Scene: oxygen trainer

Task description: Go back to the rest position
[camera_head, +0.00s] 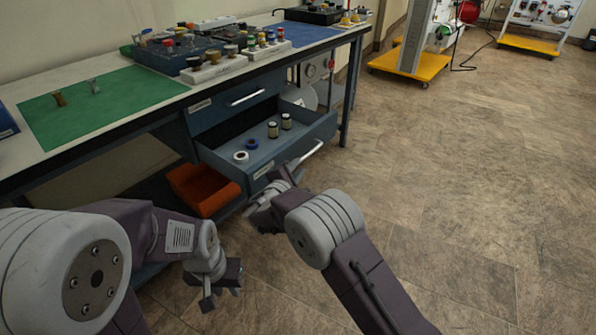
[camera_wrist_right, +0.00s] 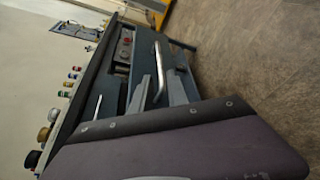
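My left gripper (camera_head: 221,290) hangs at the lower left in the head view, pointing down beside the bench. Its two fingers look apart, with nothing visible between them. My right gripper (camera_head: 270,200) is just in front of the open drawer (camera_head: 225,165), near its lower front edge. It is partly hidden by its own wrist, and its fingers are too unclear to judge. The drawer handle (camera_head: 308,155) is to the right of this gripper and also shows in the right wrist view (camera_wrist_right: 172,72). No fingers show in the wrist view.
The drawer holds a white roll (camera_head: 241,157), a blue roll (camera_head: 252,144) and small jars (camera_head: 273,129). An orange bin (camera_head: 203,190) sits below. The workbench (camera_head: 125,123) carries a green mat (camera_head: 105,108) and equipment. Open floor (camera_head: 450,200) lies right.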

